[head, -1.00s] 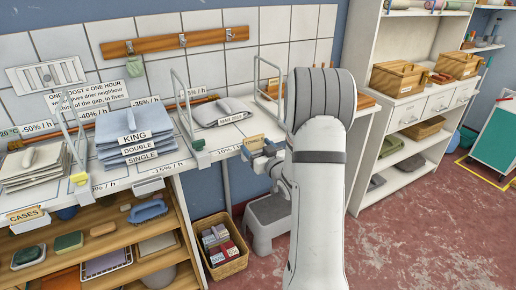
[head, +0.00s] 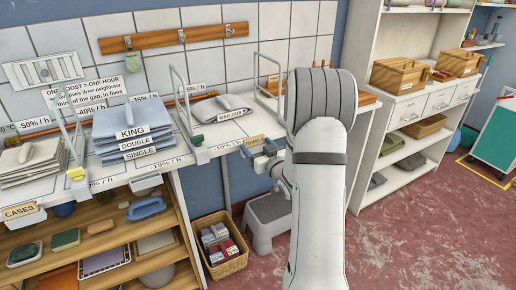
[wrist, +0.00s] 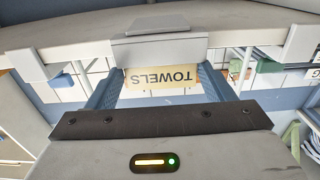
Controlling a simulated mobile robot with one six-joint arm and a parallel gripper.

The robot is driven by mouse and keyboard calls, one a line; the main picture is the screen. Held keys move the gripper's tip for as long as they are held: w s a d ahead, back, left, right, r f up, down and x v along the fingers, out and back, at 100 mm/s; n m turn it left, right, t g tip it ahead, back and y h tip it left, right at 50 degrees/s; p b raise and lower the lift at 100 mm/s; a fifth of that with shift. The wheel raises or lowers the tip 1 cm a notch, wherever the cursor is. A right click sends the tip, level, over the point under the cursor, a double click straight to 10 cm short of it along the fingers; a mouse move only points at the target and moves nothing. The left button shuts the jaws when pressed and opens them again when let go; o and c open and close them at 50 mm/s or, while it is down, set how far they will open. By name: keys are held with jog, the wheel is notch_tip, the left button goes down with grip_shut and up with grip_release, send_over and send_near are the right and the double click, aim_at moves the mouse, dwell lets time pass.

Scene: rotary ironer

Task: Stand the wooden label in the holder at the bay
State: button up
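The wooden label (wrist: 162,77), lettered TOWELS, is upside down in the wrist view. It also shows at the counter's front edge in the head view (head: 254,140). My gripper (wrist: 161,80) has one blue finger at each end of the label and appears shut on it; in the head view my gripper (head: 262,149) is partly hidden behind my arm. The grey holder (wrist: 160,46) sits on the counter edge, directly against the label's lower edge in the wrist view. I cannot tell whether the label is seated in it.
The white counter (head: 110,179) carries folded linen stacks (head: 135,120), a grey folded piece (head: 220,107) and wire dividers (head: 181,100). Another label, CASES (head: 18,211), is at left. A basket (head: 232,266) and grey step stool (head: 270,212) stand below.

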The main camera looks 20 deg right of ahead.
jog(key=o, duration=0.4)
jog(key=shift+a+f, duration=0.15)
jog(key=shift+c, duration=0.2)
jog(key=s, duration=0.7)
jog(key=shift+s+d+b, duration=0.25)
jog(key=shift+s+b, duration=0.05)
jog(key=shift+s, duration=0.1)
jog(key=s+a+r+g+h+p, duration=0.3)
jog(key=s+a+r+g+p, duration=0.15)
jog(key=a+r+g, duration=0.2)
jog(key=s+a+r+g+y+p, duration=0.1)
jog(key=s+a+r+g+p, duration=0.1)
jog(key=s+a, duration=0.4)
jog(key=s+a+r+g+y+p, duration=0.1)
jog(key=s+a+r+g+p, duration=0.2)
jog(key=s, duration=1.1)
jog(key=a+r+g, duration=0.2)
jog(key=a+g, duration=0.1)
jog(key=g, duration=0.1)
jog(key=shift+s+a+r+m, duration=0.15)
jog(key=shift+s+m, duration=0.1)
jog(key=shift+m, duration=0.05)
